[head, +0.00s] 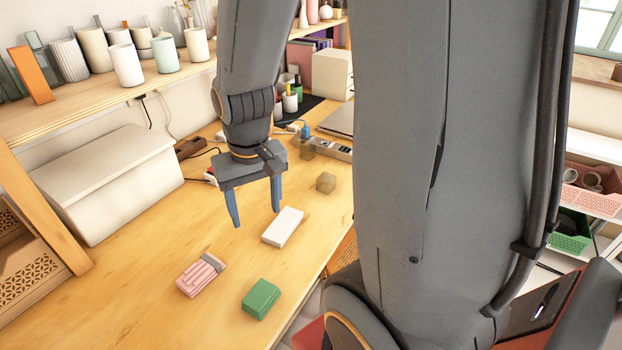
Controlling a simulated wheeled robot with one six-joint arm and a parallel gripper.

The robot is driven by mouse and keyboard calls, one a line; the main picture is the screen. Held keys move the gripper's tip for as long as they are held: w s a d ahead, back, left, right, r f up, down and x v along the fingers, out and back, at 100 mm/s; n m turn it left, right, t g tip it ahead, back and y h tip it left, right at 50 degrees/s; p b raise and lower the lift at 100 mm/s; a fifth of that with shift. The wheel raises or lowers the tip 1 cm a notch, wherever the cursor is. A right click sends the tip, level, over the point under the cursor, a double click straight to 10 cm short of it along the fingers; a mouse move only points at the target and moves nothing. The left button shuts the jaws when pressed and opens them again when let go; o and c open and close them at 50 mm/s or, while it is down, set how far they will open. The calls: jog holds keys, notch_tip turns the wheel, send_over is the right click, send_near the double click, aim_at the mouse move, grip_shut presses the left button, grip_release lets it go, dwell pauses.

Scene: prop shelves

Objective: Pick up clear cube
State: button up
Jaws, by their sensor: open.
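A small see-through cube (326,183) with a brownish tint sits on the wooden table (130,290), near its right edge. A second similar see-through block (307,150) stands farther back, beside a power strip. I cannot tell which of the two is the clear cube. My gripper (257,217) points down with its two blue fingers apart and nothing between them. It is to the left of the nearer cube and closer to the camera, next to a white box.
The white box (284,227), a pink bundle (201,275) and a green block (261,298) lie near my gripper. The power strip (333,149) and a laptop (339,119) are behind the cubes. A large white box (105,180) stands at left under a shelf (80,105) of vases.

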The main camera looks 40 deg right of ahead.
jog(key=w+d+f+m+p, duration=0.1)
jog(key=w+d+f+m, duration=0.1)
jog(key=w+d+m, duration=0.65)
jog(key=m+g+p, duration=0.1)
jog(key=m, duration=0.3)
send_over(327, 177)
jog(key=f, duration=0.3)
jog(key=a+f, duration=0.1)
jog(key=f, duration=0.1)
jog(key=shift+w, duration=0.1)
jog(key=shift+d+f+m+p, duration=0.25)
jog(key=shift+f+p, duration=0.05)
jog(key=shift+f, duration=0.05)
jog(key=shift+d+f+p, duration=0.15)
jog(key=shift+f+p, duration=0.7)
jog(key=shift+f, duration=1)
jog(key=shift+d+f+p, duration=0.1)
jog(key=shift+f+p, duration=0.75)
jog(key=shift+f, duration=0.95)
jog(key=shift+c, duration=0.2)
jog(key=c, duration=1.3)
jog(key=shift+c, duration=0.2)
